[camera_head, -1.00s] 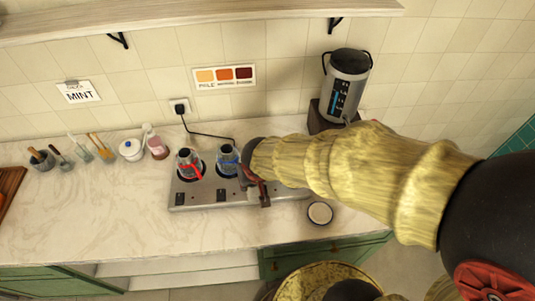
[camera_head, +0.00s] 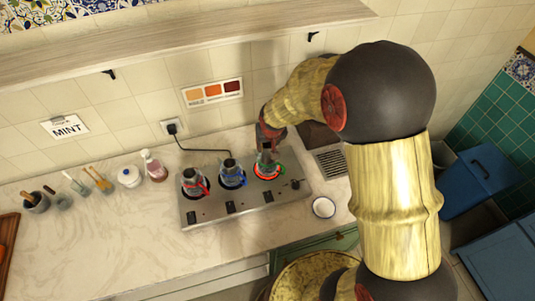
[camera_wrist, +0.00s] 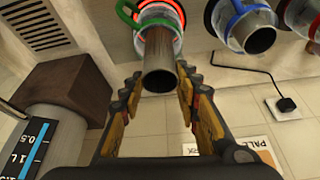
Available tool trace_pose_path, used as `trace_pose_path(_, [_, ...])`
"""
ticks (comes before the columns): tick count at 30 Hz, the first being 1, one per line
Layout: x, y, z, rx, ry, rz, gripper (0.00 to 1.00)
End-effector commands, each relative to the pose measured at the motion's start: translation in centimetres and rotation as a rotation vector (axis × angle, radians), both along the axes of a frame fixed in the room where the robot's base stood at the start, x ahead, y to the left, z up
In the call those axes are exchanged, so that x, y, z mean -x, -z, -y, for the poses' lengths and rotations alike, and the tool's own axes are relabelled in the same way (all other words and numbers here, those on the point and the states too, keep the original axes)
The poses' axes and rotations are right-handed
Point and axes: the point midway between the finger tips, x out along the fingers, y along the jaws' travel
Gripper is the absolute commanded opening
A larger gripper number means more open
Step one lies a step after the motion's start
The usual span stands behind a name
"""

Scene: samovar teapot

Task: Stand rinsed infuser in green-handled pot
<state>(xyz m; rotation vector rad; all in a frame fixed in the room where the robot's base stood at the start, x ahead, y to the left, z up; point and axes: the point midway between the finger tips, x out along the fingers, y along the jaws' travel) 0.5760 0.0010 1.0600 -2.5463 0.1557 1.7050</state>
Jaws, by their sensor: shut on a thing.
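The green-handled pot (camera_head: 265,172) stands on the right-hand ring of the hotplate, which glows red. Its green handle (camera_wrist: 128,12) shows at the top of the wrist view. My gripper (camera_head: 268,143) is above this pot. In the wrist view my gripper (camera_wrist: 158,84) has its two fingers on either side of the infuser (camera_wrist: 158,58), a grey metal tube, and is shut on it. The tube lines up with the pot's mouth.
The blue-handled pot (camera_head: 232,174) and red-handled pot (camera_head: 194,183) stand left on the hotplate (camera_head: 250,207). A small white bowl (camera_head: 324,207) sits to the right. In the wrist view, a grey dispenser (camera_wrist: 50,140) and brown block (camera_wrist: 68,90) are close by.

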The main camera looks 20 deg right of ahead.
Motion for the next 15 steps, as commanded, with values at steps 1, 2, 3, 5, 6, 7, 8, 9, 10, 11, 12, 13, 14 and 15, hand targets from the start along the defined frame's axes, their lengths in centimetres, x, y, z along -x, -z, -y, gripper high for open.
trace_pose_path(1, [0.0, 0.6, 0.0, 0.000, 0.000, 0.000, 0.00])
trace_pose_path(2, [0.0, 0.8, 0.0, 0.001, -0.001, 0.001, 0.00])
trace_pose_path(3, [-0.1, 1.0, 0.0, 0.001, -0.001, 0.001, 0.00])
trace_pose_path(5, [0.0, 1.3, 0.0, 0.001, -0.001, 0.001, 0.00])
trace_pose_path(6, [0.0, 1.6, 0.0, 0.000, -0.001, 0.000, 0.00])
trace_pose_path(7, [0.0, 2.0, 0.0, 0.000, -0.001, -0.001, 0.00])
trace_pose_path(8, [0.0, 2.3, 0.0, 0.000, 0.000, -0.001, 0.00])
trace_pose_path(9, [0.0, 2.9, 0.0, 0.000, -0.001, -0.001, 0.00])
trace_pose_path(10, [0.0, 3.4, 0.0, 0.001, -0.002, -0.001, 0.00])
trace_pose_path(11, [0.1, 3.9, 0.0, 0.000, -0.001, -0.001, 0.00])
trace_pose_path(12, [0.0, 4.3, 0.0, 0.000, -0.001, -0.001, 0.00])
trace_pose_path(13, [0.0, 4.6, 0.0, 0.001, -0.002, 0.000, 0.00])
trace_pose_path(14, [0.0, 4.7, 0.0, 0.000, -0.001, 0.000, 0.00])
trace_pose_path(15, [0.0, 4.8, 0.0, 0.000, -0.001, 0.001, 0.00])
